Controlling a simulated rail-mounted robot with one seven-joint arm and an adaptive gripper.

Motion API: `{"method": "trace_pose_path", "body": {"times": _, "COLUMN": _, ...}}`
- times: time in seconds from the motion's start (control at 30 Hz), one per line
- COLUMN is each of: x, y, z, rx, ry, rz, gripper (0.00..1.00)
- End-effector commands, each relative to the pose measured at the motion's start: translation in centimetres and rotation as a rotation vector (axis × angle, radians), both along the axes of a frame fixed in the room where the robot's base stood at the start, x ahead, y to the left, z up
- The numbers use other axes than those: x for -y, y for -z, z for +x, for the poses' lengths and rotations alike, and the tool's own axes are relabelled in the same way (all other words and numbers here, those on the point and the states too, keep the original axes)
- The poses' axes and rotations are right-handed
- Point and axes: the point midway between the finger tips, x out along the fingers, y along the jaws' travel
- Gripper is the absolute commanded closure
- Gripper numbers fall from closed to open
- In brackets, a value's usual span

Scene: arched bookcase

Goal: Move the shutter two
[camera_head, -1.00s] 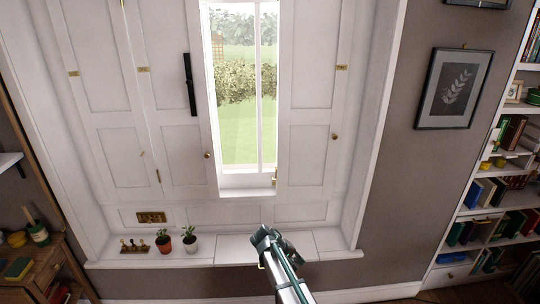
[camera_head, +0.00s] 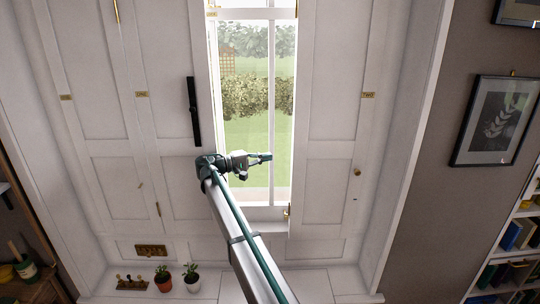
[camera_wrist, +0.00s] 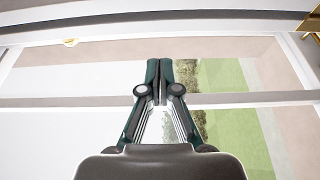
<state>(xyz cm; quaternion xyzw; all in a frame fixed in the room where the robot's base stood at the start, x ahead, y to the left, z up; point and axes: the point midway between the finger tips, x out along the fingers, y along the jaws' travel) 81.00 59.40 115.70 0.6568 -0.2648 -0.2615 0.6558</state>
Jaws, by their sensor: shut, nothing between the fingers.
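The right shutter panel (camera_head: 330,130) is white, with a brass knob (camera_head: 357,172) low on its right side. A small brass plate (camera_head: 368,95) near its right edge appears to read "TWO". My gripper (camera_head: 268,157) is in front of the window opening, pointing right toward this shutter, apart from the knob. It is shut and empty. In the wrist view my gripper (camera_wrist: 159,66) has its fingertips together, with window glass and grass behind. The left shutter panels (camera_head: 118,130) have small brass plates and a vertical black bar (camera_head: 193,111).
Two potted plants (camera_head: 191,278) and a small brass-topped stand (camera_head: 131,284) are on the sill below. A brass plaque (camera_head: 151,251) is on the lower panel. A framed picture (camera_head: 494,122) and a bookcase (camera_head: 513,255) are at the right. The space before the right shutter is clear.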

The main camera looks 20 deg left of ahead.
Motion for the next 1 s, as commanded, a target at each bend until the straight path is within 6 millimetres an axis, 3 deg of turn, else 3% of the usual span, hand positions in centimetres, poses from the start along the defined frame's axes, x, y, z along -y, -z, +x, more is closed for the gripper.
{"method": "trace_pose_path", "body": {"times": 0.5, "x": 5.4, "y": 0.0, "z": 5.6, "rx": -0.002, "ry": 0.001, "rz": 0.001, "gripper": 1.0}}
{"method": "trace_pose_path", "body": {"times": 1.0, "x": 5.9, "y": 0.1, "z": 6.3, "rx": -0.002, "ry": -0.001, "rz": 0.002, "gripper": 1.0}}
